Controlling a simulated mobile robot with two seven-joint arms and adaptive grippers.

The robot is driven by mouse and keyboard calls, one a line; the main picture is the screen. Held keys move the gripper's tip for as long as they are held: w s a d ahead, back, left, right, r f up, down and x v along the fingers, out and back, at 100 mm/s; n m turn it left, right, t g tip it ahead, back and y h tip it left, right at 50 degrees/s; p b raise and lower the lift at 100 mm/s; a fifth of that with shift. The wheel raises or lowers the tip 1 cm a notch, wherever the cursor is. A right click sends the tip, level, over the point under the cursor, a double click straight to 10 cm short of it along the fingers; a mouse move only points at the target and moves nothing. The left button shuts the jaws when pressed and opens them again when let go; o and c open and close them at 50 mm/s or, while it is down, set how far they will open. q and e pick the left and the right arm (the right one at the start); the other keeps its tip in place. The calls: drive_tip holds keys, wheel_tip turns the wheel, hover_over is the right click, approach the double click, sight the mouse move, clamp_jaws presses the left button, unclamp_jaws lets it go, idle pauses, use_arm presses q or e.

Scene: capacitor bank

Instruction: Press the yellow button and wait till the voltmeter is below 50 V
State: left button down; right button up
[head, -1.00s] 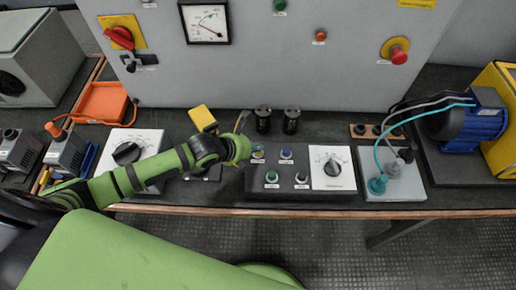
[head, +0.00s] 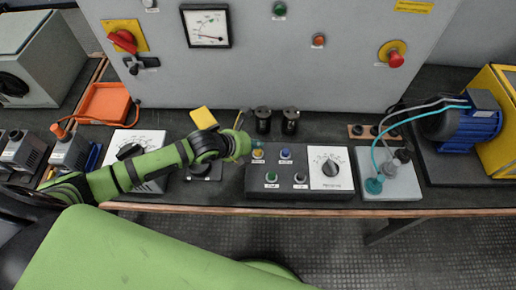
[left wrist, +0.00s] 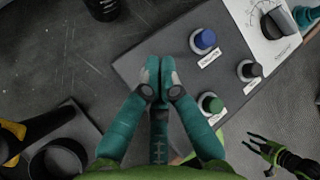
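The yellow button (head: 257,153) sits at the back left of a dark control box on the bench. My left gripper (head: 244,147) is just left of it in the head view; contact cannot be told. In the left wrist view its fingers (left wrist: 160,70) are together and empty over the box edge, and the yellow button is not visible there. My right gripper (left wrist: 262,152) shows in the left wrist view, fingers spread, away from the box.
Blue (head: 285,153), green (head: 271,178) and black (head: 300,178) buttons and a rotary knob (head: 331,168) share the box. Two black cylinders (head: 263,119) stand behind it. A yellow-lidded item (head: 203,117) is left of the left hand. A red emergency button (head: 396,58) is on the cabinet.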

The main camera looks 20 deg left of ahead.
sight(256, 151)
use_arm(q)
drive_tip(key=shift+r+p, duration=2.4)
drive_tip(key=shift+r, duration=0.2)
drive_tip(key=shift+f, duration=0.1)
